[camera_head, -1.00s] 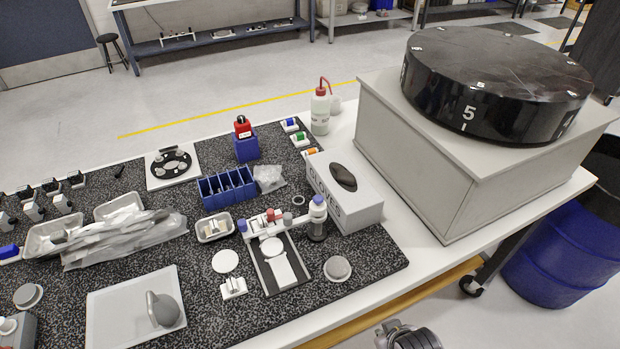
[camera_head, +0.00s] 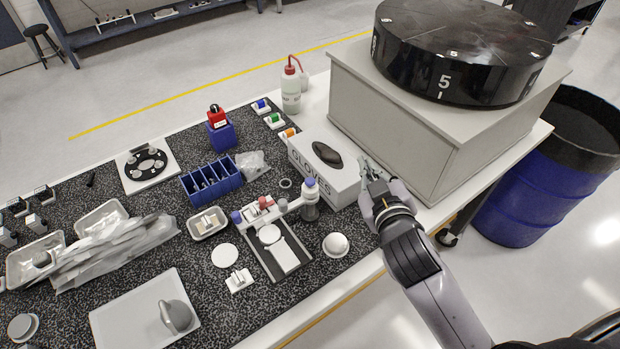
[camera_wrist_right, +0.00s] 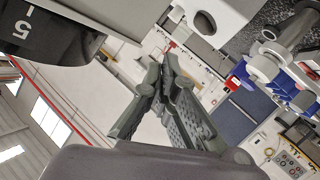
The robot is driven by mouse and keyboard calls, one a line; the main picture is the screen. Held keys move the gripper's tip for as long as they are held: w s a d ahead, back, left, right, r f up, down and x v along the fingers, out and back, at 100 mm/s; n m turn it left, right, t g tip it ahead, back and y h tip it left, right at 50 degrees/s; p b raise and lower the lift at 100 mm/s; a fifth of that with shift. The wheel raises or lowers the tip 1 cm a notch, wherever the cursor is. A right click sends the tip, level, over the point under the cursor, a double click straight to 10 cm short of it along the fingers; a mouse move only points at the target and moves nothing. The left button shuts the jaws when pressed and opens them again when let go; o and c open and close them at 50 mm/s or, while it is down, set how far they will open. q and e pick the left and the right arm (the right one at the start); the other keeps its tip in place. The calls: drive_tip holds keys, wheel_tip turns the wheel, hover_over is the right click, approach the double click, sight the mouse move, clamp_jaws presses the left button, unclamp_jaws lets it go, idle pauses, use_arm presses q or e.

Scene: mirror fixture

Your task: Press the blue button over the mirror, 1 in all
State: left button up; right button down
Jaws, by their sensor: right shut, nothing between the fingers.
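I cannot tell which blue cap is the button. My right gripper (camera_head: 368,174) is shut and empty, right of the fixture, beside the glove box. Its closed fingers (camera_wrist_right: 160,80) show in the wrist view. My left gripper is not in view.
The white glove box (camera_head: 318,165) stands between my right gripper and the back of the mat. A big grey cabinet (camera_head: 400,125) with a black drum (camera_head: 455,60) is behind the gripper. A blue bin row (camera_head: 212,181) and a wash bottle (camera_head: 291,88) stand farther back.

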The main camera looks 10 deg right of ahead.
drive_tip(key=w+a+r+n+t+y, duration=0.1)
drive_tip(key=a+r+n+t+y, duration=0.1)
drive_tip(key=a+r+n+y, duration=0.4)
drive_tip(key=w+a+r+n+t+y, duration=0.1)
drive_tip(key=a+r+n+t+y, duration=0.15)
drive_tip(key=r, duration=0.45)
drive_tip(key=w+a+r+n+t+y, duration=0.1)
drive_tip(key=a+r+n+y, duration=0.2)
drive_tip(key=r+n+y, duration=0.3)
drive_tip(key=s+a+r+n+g+y, duration=0.1)
drive_tip(key=s+a+n+g+y, duration=0.2)
drive_tip(key=a+n+g+y, duration=0.8)
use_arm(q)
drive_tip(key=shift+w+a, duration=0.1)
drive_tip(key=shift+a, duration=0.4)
use_arm(e)
drive_tip(key=w+d+f+n+g+h, duration=0.5)
drive_tip(key=d+f+n+h, duration=0.4)
drive_tip(key=h, duration=0.7)
drive_tip(key=d+f, duration=0.3)
drive_tip(key=shift+w+f, duration=0.2)
drive_tip(key=shift+f, duration=0.1)
drive_tip(key=shift+f, duration=0.1)
